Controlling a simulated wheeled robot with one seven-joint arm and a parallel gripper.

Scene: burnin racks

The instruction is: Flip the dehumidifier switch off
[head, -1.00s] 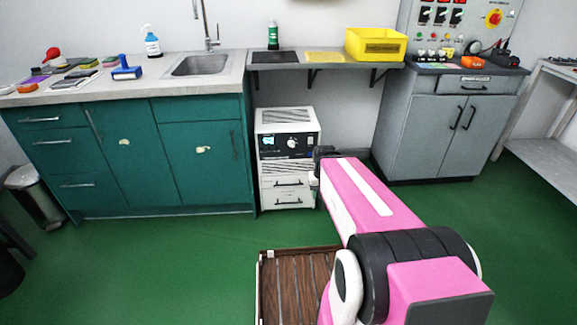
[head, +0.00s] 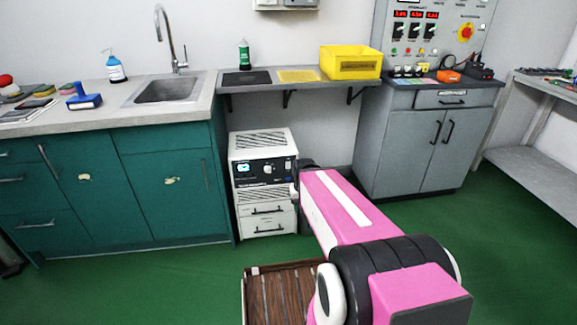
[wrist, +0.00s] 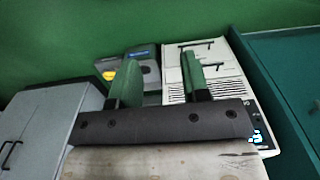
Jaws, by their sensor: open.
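A white louvred unit (head: 263,180) stands under the wall shelf, beside the teal cabinets. Its dark front panel has a lit display and a knob; two drawer fronts are below. It also shows in the wrist view (wrist: 218,68), upside down, with its panel partly hidden by my gripper. A grey device (wrist: 150,72) with a blue label and yellow part is beside it there. I cannot read a dehumidifier label or pick out its switch. My gripper (wrist: 160,62) is open and empty, its fingers in front of these units. In the head view my arm hides most of it.
Teal cabinets (head: 120,190) with a sink are left. A grey cabinet (head: 418,150) stands right, below a wall control panel (head: 435,30). The shelf (head: 300,85) above the unit holds a yellow bin (head: 350,62).

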